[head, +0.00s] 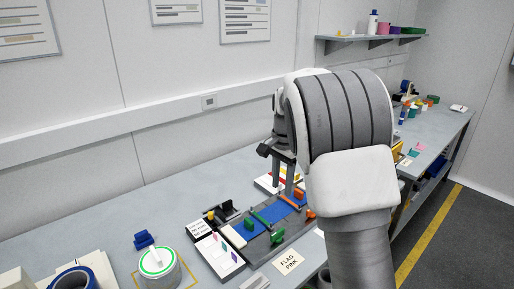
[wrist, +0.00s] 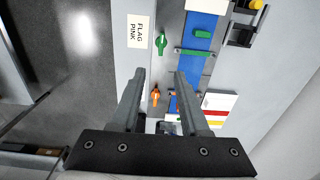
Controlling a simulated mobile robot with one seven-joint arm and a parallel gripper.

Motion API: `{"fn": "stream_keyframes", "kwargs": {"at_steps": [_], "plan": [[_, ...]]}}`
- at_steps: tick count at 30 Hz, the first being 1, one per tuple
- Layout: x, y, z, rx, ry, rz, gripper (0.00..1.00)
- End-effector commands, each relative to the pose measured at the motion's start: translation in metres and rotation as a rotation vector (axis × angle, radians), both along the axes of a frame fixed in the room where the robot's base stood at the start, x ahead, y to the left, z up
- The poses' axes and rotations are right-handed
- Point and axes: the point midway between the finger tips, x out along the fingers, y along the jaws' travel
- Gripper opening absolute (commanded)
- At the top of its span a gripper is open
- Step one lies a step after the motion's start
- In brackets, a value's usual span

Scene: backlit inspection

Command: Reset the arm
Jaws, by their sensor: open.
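My gripper (wrist: 159,78) is open in the wrist view, its two grey fingers apart with nothing held between them. In the head view my gripper (head: 284,184) hangs over the back right part of the grey fixture, partly hidden by my arm. The fixture carries a blue strip (head: 264,217), also in the wrist view (wrist: 200,28). A green knob (wrist: 161,42) and an orange knob (wrist: 155,97) show beside the strip. A green bar (wrist: 193,53) lies across it.
A card reading FLAG PINK (head: 289,262) lies at the front of the bench (head: 180,206). A green-ringed white round device (head: 157,262) and a blue roll (head: 73,279) stand at left. A wall shelf (head: 370,38) is at upper right. The floor aisle is clear at right.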

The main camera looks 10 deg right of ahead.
Motion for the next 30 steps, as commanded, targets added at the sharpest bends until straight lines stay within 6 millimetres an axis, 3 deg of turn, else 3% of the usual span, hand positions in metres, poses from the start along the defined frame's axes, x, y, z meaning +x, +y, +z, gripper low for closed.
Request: {"fn": "stream_keyframes", "kwargs": {"at_steps": [6,15,23,30], "plan": [[-0.048,-0.004,0.049,0.033,-0.084,0.139,0.45],[-0.128,-0.005,0.094,0.024,-0.212,0.376,0.45],[-0.202,-0.003,0.109,-0.041,-0.318,0.594,0.45],[-0.265,-0.001,0.101,-0.145,-0.398,0.788,0.45]]}}
